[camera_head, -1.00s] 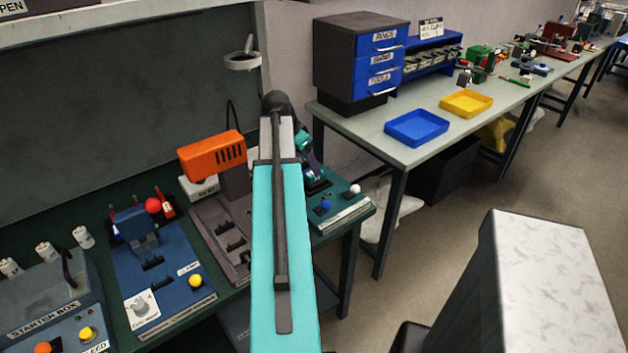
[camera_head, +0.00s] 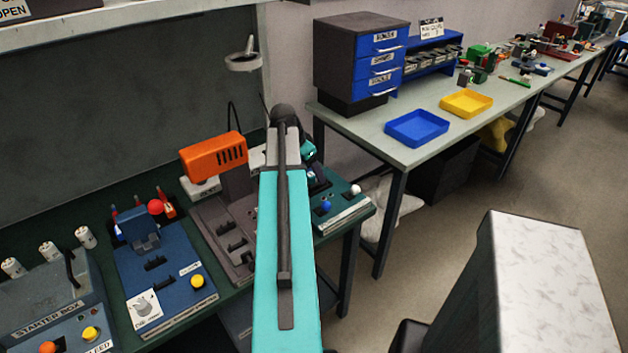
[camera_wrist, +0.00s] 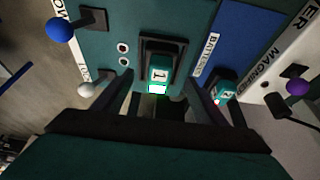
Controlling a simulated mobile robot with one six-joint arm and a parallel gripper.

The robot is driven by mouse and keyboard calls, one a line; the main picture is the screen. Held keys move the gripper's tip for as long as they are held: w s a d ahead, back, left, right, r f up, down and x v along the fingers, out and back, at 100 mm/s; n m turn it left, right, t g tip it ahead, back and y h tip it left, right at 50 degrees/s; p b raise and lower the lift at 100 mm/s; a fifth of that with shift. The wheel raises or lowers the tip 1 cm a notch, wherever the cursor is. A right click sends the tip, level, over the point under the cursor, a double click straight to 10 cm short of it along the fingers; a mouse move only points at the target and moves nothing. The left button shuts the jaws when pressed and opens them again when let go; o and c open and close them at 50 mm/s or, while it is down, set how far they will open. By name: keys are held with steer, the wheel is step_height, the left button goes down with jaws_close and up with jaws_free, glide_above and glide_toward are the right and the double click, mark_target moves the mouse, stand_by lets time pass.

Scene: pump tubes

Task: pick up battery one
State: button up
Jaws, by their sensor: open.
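Battery one (camera_wrist: 160,76), a dark block marked "1" with a bright greenish-white glowing lower end, stands in a dark holder on the teal panel in the wrist view. My gripper (camera_wrist: 160,100) is open, with one finger on each side of the battery's lower end. No contact can be made out. A second battery (camera_wrist: 225,93), marked "2", sits to the right, just outside the right finger. In the head view my arm hides the gripper and most of the battery area.
A blue-knobbed lever (camera_wrist: 61,30) and a white-knobbed lever (camera_wrist: 87,89) stand left of the battery. A purple knob (camera_wrist: 298,87) is at the right.

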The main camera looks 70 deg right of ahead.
steer(key=shift+p+x, duration=0.3)
steer(key=shift+x, duration=1.1)
steer(key=c, duration=1.4)
steer(key=shift+r, duration=0.1)
steer(key=shift+r+b, duration=1.1)
steer(key=shift+r, duration=3.85)
